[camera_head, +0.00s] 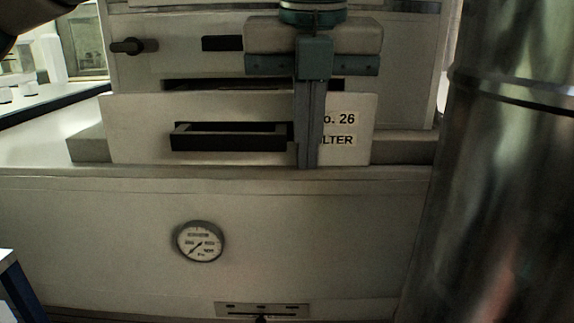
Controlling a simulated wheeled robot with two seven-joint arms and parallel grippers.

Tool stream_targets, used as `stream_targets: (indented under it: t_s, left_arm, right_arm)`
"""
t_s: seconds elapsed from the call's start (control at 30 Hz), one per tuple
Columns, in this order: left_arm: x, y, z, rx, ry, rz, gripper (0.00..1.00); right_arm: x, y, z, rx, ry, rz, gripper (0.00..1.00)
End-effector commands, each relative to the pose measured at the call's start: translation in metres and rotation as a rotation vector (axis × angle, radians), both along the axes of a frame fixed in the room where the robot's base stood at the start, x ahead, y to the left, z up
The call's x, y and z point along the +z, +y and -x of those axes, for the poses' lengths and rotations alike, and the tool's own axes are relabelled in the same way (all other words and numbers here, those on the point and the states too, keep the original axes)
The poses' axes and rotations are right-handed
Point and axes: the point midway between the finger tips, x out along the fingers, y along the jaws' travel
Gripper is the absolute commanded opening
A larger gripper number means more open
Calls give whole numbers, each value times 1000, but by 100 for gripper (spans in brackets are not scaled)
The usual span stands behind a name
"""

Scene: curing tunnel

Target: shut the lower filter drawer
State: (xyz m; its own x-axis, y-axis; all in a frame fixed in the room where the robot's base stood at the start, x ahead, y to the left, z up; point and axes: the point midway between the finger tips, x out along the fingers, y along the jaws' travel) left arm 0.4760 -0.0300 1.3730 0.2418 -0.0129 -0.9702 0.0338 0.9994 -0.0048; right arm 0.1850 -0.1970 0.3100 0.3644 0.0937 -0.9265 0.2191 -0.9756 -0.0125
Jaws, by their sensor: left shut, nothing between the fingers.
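The lower filter drawer (130,125) has a pale front with a black bar handle (228,137) and a label (342,129) partly reading "26" and "LTER". Its front appears to stand out from the cabinet face (400,95), with a dark slot (210,85) above it; how far out is hard to tell. My left gripper (308,163) points down with its fingers together and empty. It is in front of the drawer, right of the handle, and hides part of the label. Whether it touches the drawer cannot be told. My right gripper is not in view.
A round pressure gauge (200,241) sits on the pale panel below the drawer. A slotted plate (262,310) is lower down. A large shiny metal cylinder (510,200) stands close on the right.

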Motion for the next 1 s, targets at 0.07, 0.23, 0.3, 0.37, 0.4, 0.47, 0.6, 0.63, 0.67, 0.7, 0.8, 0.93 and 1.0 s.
stream_targets:
  t_s: [0.07, 0.23, 0.3, 0.37, 0.4, 0.47, 0.6, 0.63, 0.67, 0.7, 0.8, 0.93, 1.0]
  left_arm:
    - [0, -1, -22, 5, 3, 1, 0]
    - [1, -3, -65, 4, 3, 1, 0]
    - [2, -3, -80, 4, 3, 1, 0]
    - [2, -3, -91, 4, 1, 1, 0]
    - [2, -4, -98, 3, 1, 1, 0]
    - [1, -4, -106, 2, 1, 0, 0]
    - [1, -5, -119, 1, 0, -1, 0]
    - [1, -4, -121, 1, 0, 0, 0]
    - [1, -4, -122, 0, 0, 0, 0]
    - [1, -4, -123, 0, -1, 0, 0]
    - [0, -4, -125, -1, -1, 0, 0]
    - [0, -4, -124, -1, -1, 0, 0]
    - [0, -4, -124, 0, -1, 0, 0]
  right_arm:
    - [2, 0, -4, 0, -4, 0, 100]
    - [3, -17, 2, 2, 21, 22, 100]
    - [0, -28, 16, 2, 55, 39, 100]
    - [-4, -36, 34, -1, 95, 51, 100]
    - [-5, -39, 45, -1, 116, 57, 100]
    - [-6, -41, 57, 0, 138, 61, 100]
    - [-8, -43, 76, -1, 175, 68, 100]
    - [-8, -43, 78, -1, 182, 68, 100]
    - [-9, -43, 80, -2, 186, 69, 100]
    - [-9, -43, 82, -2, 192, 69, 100]
    - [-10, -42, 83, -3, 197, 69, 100]
    - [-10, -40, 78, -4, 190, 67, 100]
    - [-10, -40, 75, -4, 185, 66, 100]
